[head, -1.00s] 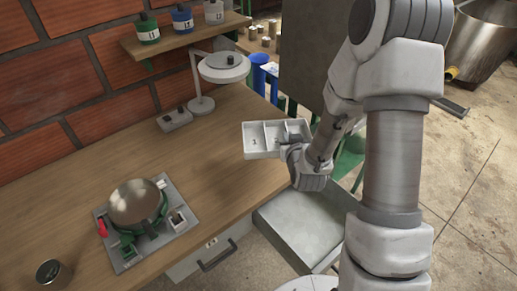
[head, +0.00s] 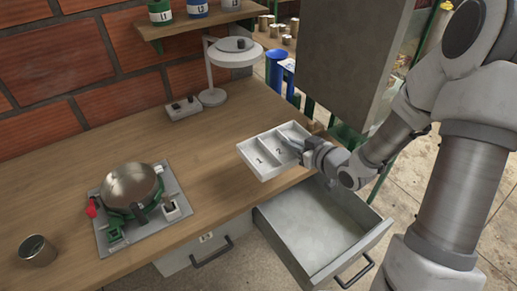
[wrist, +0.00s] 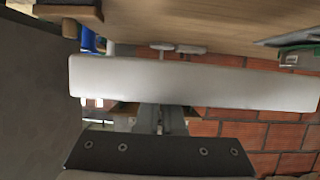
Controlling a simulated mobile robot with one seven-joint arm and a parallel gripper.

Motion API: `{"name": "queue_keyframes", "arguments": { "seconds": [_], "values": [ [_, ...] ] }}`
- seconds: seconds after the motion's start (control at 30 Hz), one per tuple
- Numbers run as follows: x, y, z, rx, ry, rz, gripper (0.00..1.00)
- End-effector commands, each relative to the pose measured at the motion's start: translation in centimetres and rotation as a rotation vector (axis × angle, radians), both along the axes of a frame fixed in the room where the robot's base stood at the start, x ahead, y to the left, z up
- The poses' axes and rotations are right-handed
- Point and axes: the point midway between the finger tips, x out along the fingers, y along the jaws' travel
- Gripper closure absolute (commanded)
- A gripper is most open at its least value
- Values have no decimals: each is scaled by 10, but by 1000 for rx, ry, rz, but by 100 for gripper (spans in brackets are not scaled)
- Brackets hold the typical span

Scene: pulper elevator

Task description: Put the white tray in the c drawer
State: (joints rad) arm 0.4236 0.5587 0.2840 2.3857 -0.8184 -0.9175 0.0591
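The white tray (head: 246,152) has compartments marked with numbers; in the head view it is at the table's right edge, tilted toward the camera. My gripper (head: 297,147) is shut on the tray's right side; its fingertips are partly hidden. In the wrist view the tray (wrist: 190,80) is a wide pale band across the picture, in front of the fingers. An open grey drawer (head: 315,225) stands pulled out below and right of the tray; its visible inside is empty. I cannot tell from its front which letter it bears.
A shut drawer with a small label (head: 206,237) is left of the open one. The wooden table (head: 195,150) holds a burner plate with a metal pan (head: 132,184), a metal cup (head: 37,250) and a white lamp-like stand (head: 212,96). A grey panel (head: 350,60) stands behind my arm.

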Motion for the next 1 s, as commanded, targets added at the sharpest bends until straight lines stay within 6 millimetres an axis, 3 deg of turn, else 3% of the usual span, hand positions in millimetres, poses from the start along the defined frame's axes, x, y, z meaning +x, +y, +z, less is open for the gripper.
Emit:
{"name": "queue_keyframes", "arguments": {
  "seconds": [0.3,0.5,0.67,0.9,1.0],
  "values": [
    [53,50,-45,2,1,3,100],
    [75,67,-61,2,1,0,100],
    [78,70,-68,1,2,-1,100],
    [78,70,-100,2,3,0,100],
    [78,70,-104,0,1,0,100]
  ]
}}
